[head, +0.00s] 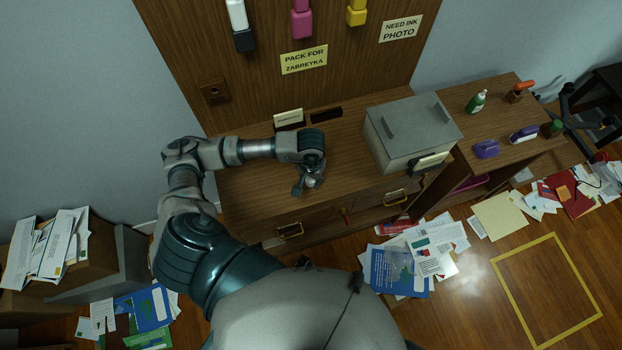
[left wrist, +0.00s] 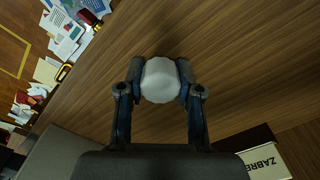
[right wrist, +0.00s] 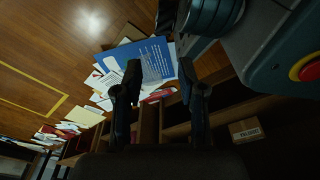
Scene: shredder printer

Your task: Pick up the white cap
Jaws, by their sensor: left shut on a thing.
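The white cap (left wrist: 161,80) is a round, ridged white piece. In the left wrist view it sits between the two fingertips of my left gripper, which touch it on both sides. In the head view my left gripper (head: 308,186) is over the wooden desk (head: 250,192), left of the grey box; the fingers largely hide the cap there. I cannot tell whether the cap still touches the desk top. My right gripper (right wrist: 160,82) shows only in the right wrist view, with its fingers apart and nothing between them.
The grey lidded box (head: 410,128) stands on the desk to the right. A small sign holder (head: 289,119) and a dark slot (head: 326,114) are behind the left gripper. Purple items and a green bottle (head: 477,101) stand farther right. Papers (head: 415,255) litter the floor.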

